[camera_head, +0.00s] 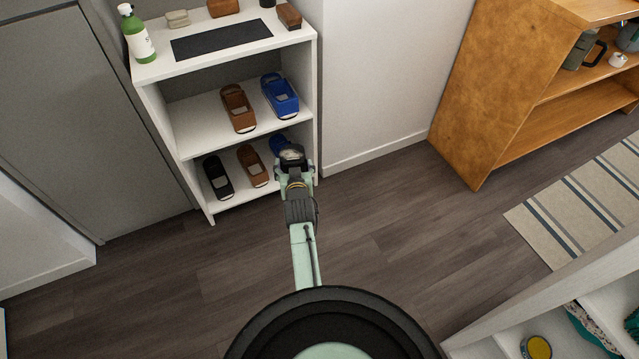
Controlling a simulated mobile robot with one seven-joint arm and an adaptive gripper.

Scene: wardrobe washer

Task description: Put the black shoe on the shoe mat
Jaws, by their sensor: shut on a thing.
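My gripper (294,168) is in front of the right end of the white rack's lower shelf. It is shut on a dark thing with a pale opening, which looks like a black shoe (291,153) seen nearly end on. My fingers hide part of it. Another black shoe (217,177) stands at the left of the lower shelf. A dark flat mat (222,40) lies bare on the rack's top; I cannot tell for sure that it is the shoe mat.
A brown shoe (252,166) and a partly hidden blue shoe (276,145) share the lower shelf. Another brown shoe (238,108) and blue shoe (280,95) fill the middle shelf's right. A green-and-white bottle (138,35) stands on top. Open floor (400,230) lies right.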

